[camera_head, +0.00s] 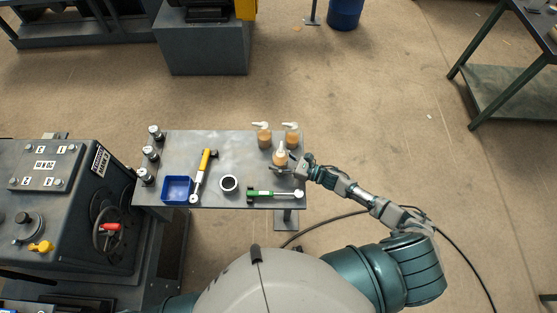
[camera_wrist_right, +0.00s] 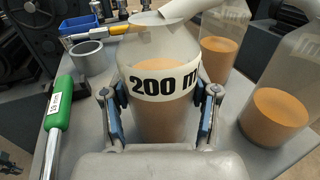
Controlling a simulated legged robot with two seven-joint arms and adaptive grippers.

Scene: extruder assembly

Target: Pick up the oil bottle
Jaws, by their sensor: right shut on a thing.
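Three clear oil bottles with orange-brown oil and white spout tops stand at the right end of the grey table. The nearest oil bottle (camera_head: 280,158) is between the fingers of my right gripper (camera_head: 288,169). In the right wrist view this bottle (camera_wrist_right: 160,110) carries a white band reading "200 m", and the fingers of my right gripper (camera_wrist_right: 161,115) are shut on it from both sides. It looks upright; I cannot tell whether its base touches the table. The other two bottles (camera_head: 264,137) (camera_head: 291,136) stand just behind it. My left gripper is not in view.
The table (camera_head: 220,145) also holds a green-handled tool (camera_head: 262,194), a dark-rimmed ring (camera_head: 229,184), a yellow-handled tool (camera_head: 205,165), a blue bin (camera_head: 177,189) and several small dark cylinders along its left edge. A machine with a handwheel (camera_head: 108,232) stands at left.

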